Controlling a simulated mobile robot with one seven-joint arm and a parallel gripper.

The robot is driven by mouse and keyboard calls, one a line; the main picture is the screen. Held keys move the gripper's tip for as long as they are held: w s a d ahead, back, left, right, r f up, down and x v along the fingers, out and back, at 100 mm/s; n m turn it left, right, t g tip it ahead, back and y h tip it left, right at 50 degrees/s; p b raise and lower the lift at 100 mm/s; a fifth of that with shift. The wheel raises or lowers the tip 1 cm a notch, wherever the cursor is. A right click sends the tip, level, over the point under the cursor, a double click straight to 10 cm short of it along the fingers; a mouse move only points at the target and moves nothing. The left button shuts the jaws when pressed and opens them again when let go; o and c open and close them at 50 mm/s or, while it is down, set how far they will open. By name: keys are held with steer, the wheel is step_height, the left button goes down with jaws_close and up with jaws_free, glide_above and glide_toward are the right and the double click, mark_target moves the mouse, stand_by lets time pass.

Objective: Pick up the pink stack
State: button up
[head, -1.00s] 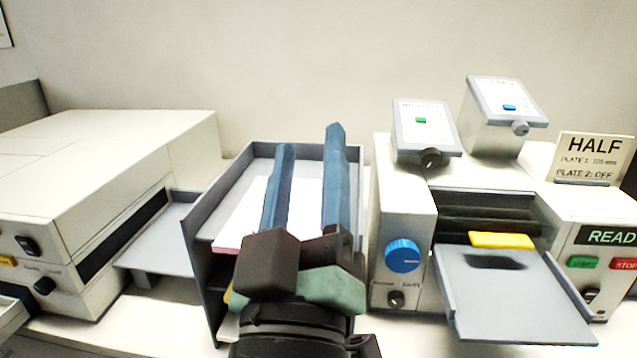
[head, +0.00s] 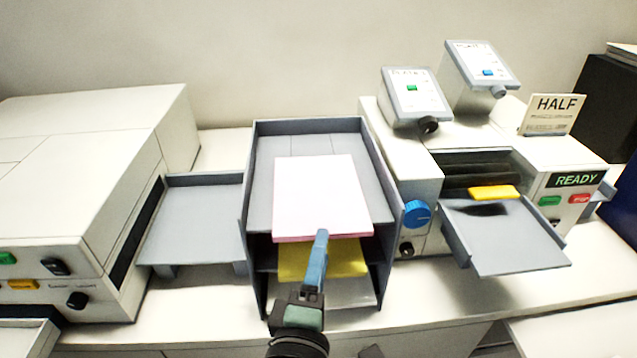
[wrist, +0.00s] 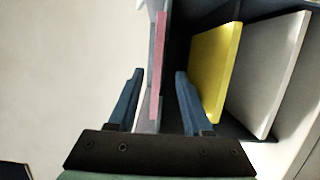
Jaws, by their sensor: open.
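The pink stack (head: 318,198) lies on the top shelf of a grey tray rack (head: 256,200). Its top sheet looks nearly white and its front edge is pink. My gripper (head: 321,240) is at the front edge of the stack. In the wrist view, the pink edge (wrist: 158,70) shows as a thin strip between the two open blue fingers (wrist: 157,80), apart from both. The fingers appear one above and one below the edge. How far they reach over the stack is hard to tell.
A yellow stack (head: 315,262) and a white stack (head: 345,293) lie on lower shelves, close to my lower finger. A machine with an output tray (head: 195,225) stands left. A machine marked READY, with a feed tray (head: 510,240) and yellow block (head: 494,192), stands right.

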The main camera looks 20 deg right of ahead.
mark_target(318, 223)
steer(key=w, duration=0.1)
steer(key=w+d+p, duration=0.1)
steer(key=w, duration=0.1)
steer(key=w+p, duration=0.1)
steer(key=w, duration=0.1)
steer(key=shift+d+r, duration=0.3)
steer(key=shift+w+d, duration=0.2)
steer(key=shift+w, duration=0.2)
steer(key=shift+f, duration=0.1)
jaws_close()
stand_by(0.8)
